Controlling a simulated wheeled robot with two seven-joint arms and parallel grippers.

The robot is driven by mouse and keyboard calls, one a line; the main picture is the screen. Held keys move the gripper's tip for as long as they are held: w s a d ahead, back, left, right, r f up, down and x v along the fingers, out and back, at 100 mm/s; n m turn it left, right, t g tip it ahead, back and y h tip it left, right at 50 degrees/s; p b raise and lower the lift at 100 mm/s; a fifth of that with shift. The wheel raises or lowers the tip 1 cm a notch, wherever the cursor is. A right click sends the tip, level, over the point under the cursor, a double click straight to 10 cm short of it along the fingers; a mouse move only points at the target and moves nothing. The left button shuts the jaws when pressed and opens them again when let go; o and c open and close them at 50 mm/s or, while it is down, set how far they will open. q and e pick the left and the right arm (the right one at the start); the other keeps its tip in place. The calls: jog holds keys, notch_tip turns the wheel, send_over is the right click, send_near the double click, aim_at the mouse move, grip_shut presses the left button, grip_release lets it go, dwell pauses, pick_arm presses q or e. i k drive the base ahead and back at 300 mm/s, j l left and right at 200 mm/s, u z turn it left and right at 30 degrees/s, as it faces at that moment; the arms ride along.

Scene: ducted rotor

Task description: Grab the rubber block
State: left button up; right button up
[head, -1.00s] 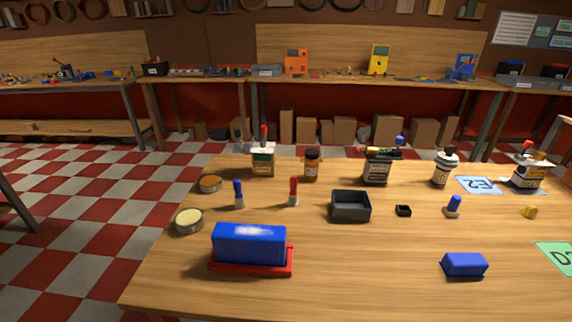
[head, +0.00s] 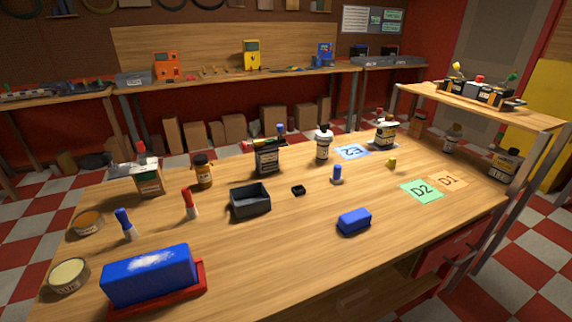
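Two blue blocks are on the wooden table, and I cannot tell from looks alone which is the rubber block. A small blue block (head: 354,221) with rounded edges lies near the table's front edge, right of the middle. A larger blue block (head: 150,274) with a pale, worn patch on top sits in a red tray (head: 203,281) at the front left. Nothing touches or covers the small block. Neither of my grippers shows in the head view.
A black open bin (head: 250,201) stands mid-table, with a tiny black tray (head: 298,190) beside it. Bottles and tins stand along the back and left. Labelled mats, including green D2 (head: 422,190), lie at the right. A raised shelf (head: 485,98) stands beyond. Wood around the small block is clear.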

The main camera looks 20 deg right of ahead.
aim_at(355, 220)
jog(key=z, duration=1.45)
